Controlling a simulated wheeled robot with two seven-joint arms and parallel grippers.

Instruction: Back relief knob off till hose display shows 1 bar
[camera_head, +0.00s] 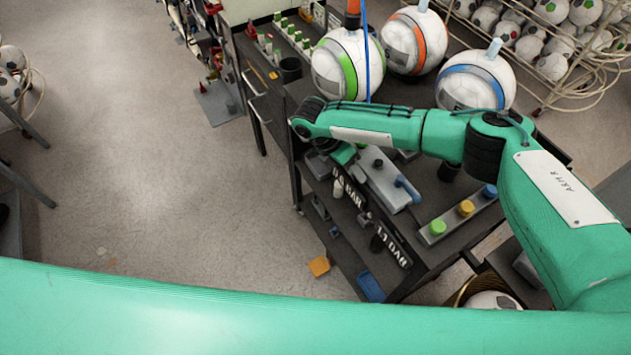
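The dark bench holds a display reading about "0.6 BAR" (347,187), its first digits hard to read, and another reading about "1.1 BAR" (393,246). I cannot tell which is the hose display. A grey block (386,182) carries a small dark knob and a blue lever (407,187). A grey strip carries a green knob (437,228), a yellow knob (466,208) and a blue knob (489,191). I cannot tell which is the relief knob. My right gripper (338,160) is low at the bench edge by the upper display, mostly hidden beneath my wrist. My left gripper is not in view.
Balls with green (345,72), orange (413,42) and blue (474,84) bands stand behind my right arm. A thin blue hose (366,60) rises at the green-banded ball. A rack of balls (553,65) stands at the back right. Floor to the left is clear.

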